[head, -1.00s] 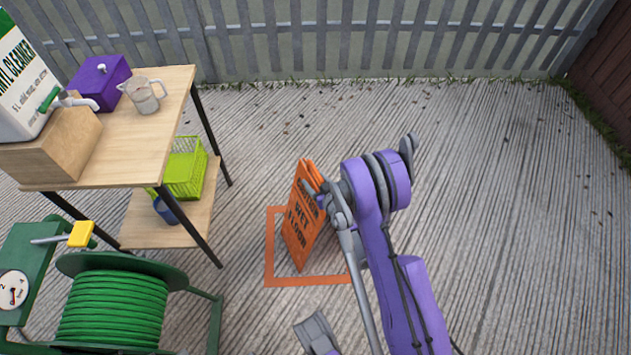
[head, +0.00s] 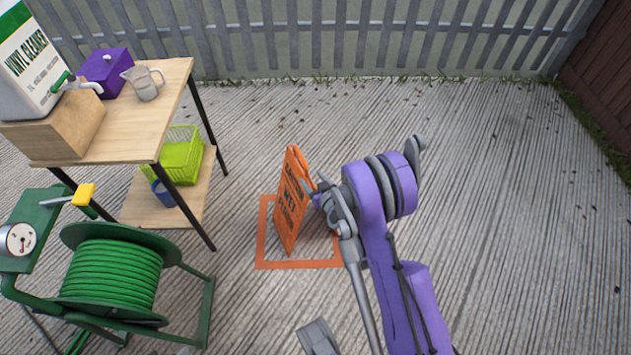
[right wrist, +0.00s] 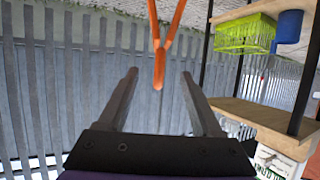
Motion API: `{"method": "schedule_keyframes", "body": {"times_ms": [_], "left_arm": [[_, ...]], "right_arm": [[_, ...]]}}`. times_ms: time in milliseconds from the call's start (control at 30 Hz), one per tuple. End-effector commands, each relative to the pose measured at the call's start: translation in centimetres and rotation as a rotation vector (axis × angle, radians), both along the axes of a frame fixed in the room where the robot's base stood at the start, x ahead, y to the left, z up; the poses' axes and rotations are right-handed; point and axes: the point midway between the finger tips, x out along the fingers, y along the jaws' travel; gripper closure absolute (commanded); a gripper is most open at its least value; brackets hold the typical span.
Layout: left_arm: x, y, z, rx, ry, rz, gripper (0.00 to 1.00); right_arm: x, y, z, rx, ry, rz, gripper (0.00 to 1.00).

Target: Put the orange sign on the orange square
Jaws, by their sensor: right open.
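The orange sign (head: 291,205), an A-shaped floor sign with dark lettering, stands upright inside the orange square (head: 298,265) outlined on the ground. My right gripper (head: 316,190) is just right of the sign's upper part in the head view, its fingers pointing toward it. In the right wrist view the fingers (right wrist: 159,77) are spread apart, with the sign's folded top (right wrist: 159,70) seen upside down between and beyond the tips. I see no finger closed on it. Part of the square is hidden behind the sign and my right arm.
A wooden table (head: 150,130) with a lower shelf stands to the left, holding a cleaner container (head: 30,60), a purple box (head: 104,74) and a jug (head: 145,85). A green hose reel (head: 115,275) is at lower left. The ground to the right is clear up to the fence.

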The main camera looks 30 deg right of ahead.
Motion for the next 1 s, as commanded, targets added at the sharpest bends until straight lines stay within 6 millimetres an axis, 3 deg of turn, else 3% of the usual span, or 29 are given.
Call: {"method": "schedule_keyframes", "body": {"times_ms": [167,267,467,667,833,1000], "left_arm": [[0.0,0.0,0.1,0.0,0.0,0.0,0.5],[0.0,0.0,0.2,0.0,-0.001,0.0,0.5],[0.0,0.0,0.1,0.0,0.0,0.0,0.5],[0.0,0.0,0.1,0.0,0.0,0.0,0.5],[0.0,0.0,0.1,0.0,0.0,0.0,0.5],[0.0,0.0,0.1,0.0,0.0,0.0,0.5]], "right_arm": [[0.1,0.4,0.6,0.001,0.005,0.006,0.34],[0.1,1.6,1.9,0.012,0.028,0.03,0.34],[-1.7,6.9,7.0,0.057,0.155,0.126,0.34],[-6.9,11.9,11.4,0.092,0.324,0.195,0.34],[-13.2,14.7,13.9,0.103,0.475,0.217,0.34],[-20.6,16.1,15.1,0.094,0.624,0.204,0.34]]}}
